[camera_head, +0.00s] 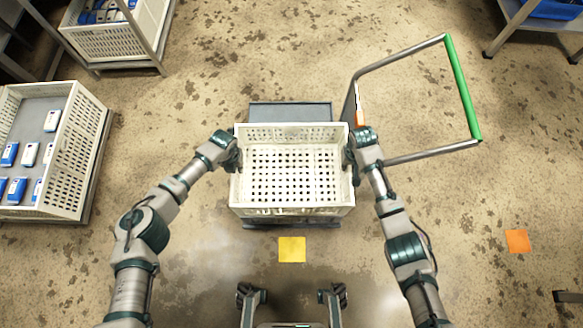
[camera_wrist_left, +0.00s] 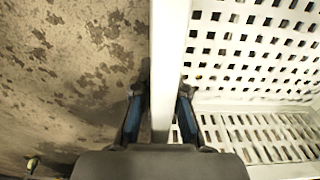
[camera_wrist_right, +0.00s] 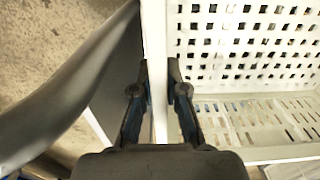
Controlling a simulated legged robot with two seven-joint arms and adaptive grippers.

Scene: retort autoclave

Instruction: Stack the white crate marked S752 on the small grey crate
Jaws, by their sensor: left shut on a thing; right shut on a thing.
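An empty white crate (camera_head: 292,172) with a perforated floor is upright in the middle of the head view. No S752 marking is readable. My left gripper (camera_head: 235,160) is shut on its left rim; the left wrist view shows the fingers on either side of the white wall (camera_wrist_left: 161,60). My right gripper (camera_head: 350,158) is shut on its right rim, with a finger on each side of that wall (camera_wrist_right: 154,50). A grey surface (camera_head: 290,112) shows beyond the crate's far edge; I cannot tell whether it is the small grey crate. The white crate hides what is below it.
A cart handle with a green bar (camera_head: 462,88) rises right of the crate. A white crate of blue and white packs (camera_head: 70,160) stands at left, another (camera_head: 105,40) at upper left. Yellow (camera_head: 292,249) and orange (camera_head: 517,241) squares mark the floor. Floor at right is mostly clear.

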